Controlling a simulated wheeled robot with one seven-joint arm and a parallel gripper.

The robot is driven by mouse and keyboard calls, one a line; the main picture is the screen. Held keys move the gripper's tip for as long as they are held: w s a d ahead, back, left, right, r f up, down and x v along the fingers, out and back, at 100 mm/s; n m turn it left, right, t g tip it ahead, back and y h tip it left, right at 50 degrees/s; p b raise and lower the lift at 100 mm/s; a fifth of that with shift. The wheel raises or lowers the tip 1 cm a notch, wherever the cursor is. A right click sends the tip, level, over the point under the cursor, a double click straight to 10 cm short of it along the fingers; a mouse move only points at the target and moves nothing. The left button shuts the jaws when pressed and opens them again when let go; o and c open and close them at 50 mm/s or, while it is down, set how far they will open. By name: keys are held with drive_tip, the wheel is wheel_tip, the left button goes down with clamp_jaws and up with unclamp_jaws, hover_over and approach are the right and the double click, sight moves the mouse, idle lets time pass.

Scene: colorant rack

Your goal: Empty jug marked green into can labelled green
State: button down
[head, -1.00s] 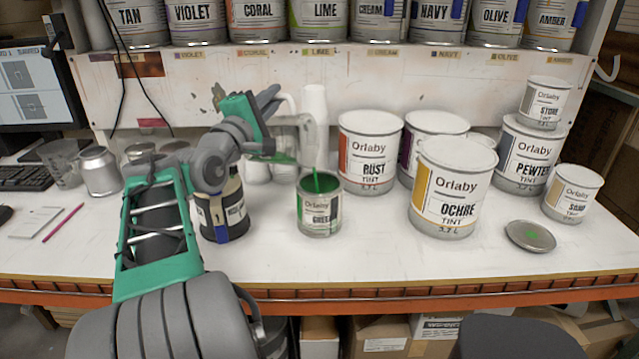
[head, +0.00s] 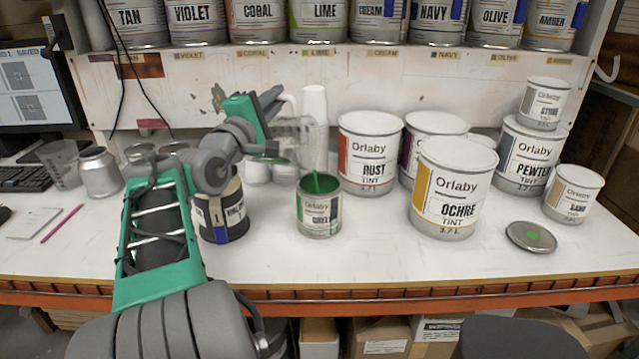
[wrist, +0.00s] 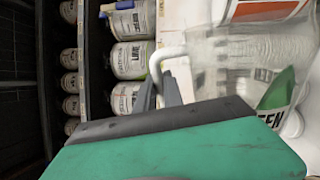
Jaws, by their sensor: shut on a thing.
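In the wrist view the jug (wrist: 225,75) shows a white handle, a green patch and lettering ending in "EEN". My gripper (head: 272,103) is shut on the jug's handle; its dark fingers (wrist: 160,95) show beside the handle in the wrist view. The can labelled green (head: 320,218) stands open and upright, with green inside. A thin green upright streak shows in its mouth; I cannot tell if it is a stick or liquid.
A dark-labelled container (head: 232,212) stands left of the green can, partly behind my arm. Rust (head: 368,160) and ochre (head: 455,190) cans stand to the right. A lid with a green dot (head: 530,236) lies at the front right.

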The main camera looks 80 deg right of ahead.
drive_tip(key=shift+s+a+r+m, duration=0.1)
drive_tip(key=shift+s+r+m, duration=0.1)
drive_tip(key=shift+s+m, duration=0.15)
idle(0.7)
